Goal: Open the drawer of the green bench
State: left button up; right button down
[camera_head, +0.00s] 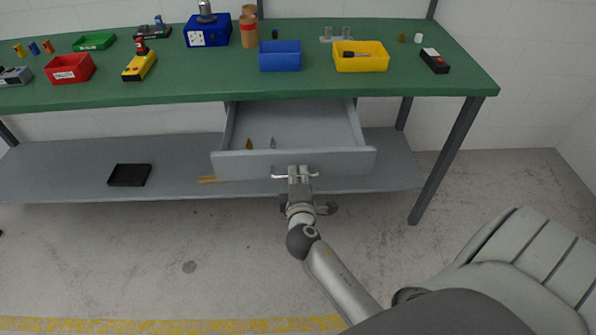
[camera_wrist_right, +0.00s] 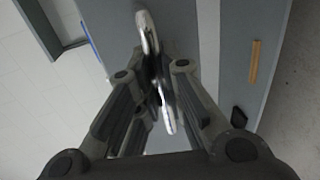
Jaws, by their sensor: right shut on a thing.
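The green bench (camera_head: 470,85) stands across the head view. Its grey drawer (camera_head: 345,162) is pulled out from under the top, and its inside shows. Two small things, one brown (camera_head: 249,144) and one light (camera_head: 272,143), lie in the drawer. My right gripper (camera_head: 299,174) is at the middle of the drawer front, shut on the metal handle (camera_head: 280,176). In the right wrist view the handle (camera_wrist_right: 147,32) runs between the two fingers of the gripper (camera_wrist_right: 160,90). My left gripper is not in view.
A grey lower shelf (camera_head: 75,170) holds a black box (camera_head: 130,175) and a thin wooden stick (camera_head: 208,179). Red (camera_head: 70,69), blue (camera_head: 280,57) and yellow (camera_head: 361,58) bins and several tools stand on the bench top. The floor in front is clear.

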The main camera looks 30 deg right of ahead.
jog(key=c, duration=1.5)
grip_release()
jog(key=shift+s+a, duration=0.15)
jog(key=shift+s, duration=0.05)
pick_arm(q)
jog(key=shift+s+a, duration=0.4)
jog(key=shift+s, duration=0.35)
pick_arm(e)
jog(key=v, duration=1.1)
jog(key=shift+s+a, duration=0.15)
jog(key=shift+s, duration=0.15)
